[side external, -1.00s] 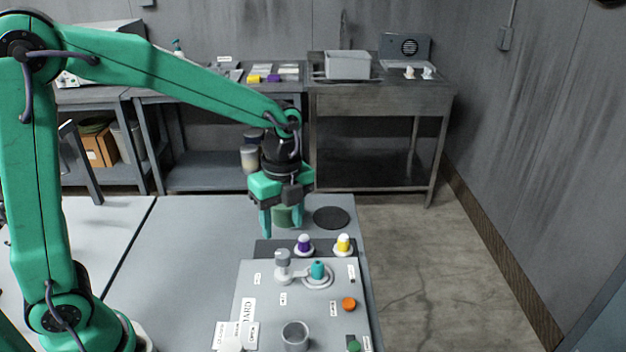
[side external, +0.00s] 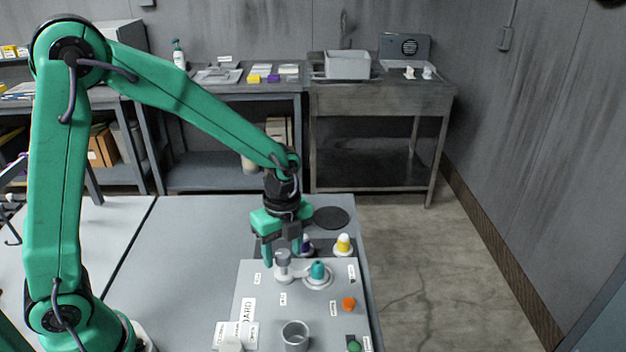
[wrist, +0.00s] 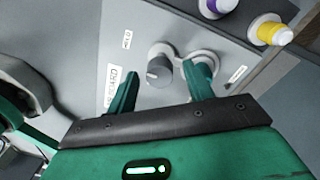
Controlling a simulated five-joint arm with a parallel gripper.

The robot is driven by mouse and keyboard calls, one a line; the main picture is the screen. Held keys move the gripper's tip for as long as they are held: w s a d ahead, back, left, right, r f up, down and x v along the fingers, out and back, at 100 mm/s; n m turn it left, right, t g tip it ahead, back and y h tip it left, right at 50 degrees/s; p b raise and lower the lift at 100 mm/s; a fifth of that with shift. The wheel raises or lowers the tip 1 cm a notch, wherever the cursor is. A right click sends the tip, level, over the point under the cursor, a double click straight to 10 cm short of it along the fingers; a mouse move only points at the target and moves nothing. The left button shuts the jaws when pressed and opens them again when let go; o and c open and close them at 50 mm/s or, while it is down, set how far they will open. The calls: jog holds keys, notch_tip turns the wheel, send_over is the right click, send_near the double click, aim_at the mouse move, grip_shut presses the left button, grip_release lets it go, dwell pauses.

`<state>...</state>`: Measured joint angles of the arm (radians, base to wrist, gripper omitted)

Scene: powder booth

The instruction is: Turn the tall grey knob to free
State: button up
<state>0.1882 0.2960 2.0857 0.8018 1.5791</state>
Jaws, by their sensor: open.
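The tall grey knob (side external: 283,258) stands upright on a pale base on the grey board (side external: 257,287), left of a teal knob (side external: 317,270) on a round white base. In the wrist view the grey knob (wrist: 160,68) shows between my fingertips, with a faint pale mark on its top. My gripper (side external: 282,254) is open and points down at the knob, one finger on either side of it in the picture. I see no clear contact.
An orange knob (side external: 348,304), a green knob (side external: 354,346) and a grey cup-like part (side external: 295,336) are nearer. The table left of the board is clear.

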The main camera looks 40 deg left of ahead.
jog(key=c, duration=1)
jog(key=shift+n, duration=0.4)
jog(key=n, duration=0.3)
jog(key=shift+n, duration=0.3)
jog(key=n, duration=0.4)
jog(key=shift+a+n, duration=0.1)
jog(key=shift+n, duration=0.2)
jog(key=n, duration=0.9)
jog(key=shift+a, duration=0.1)
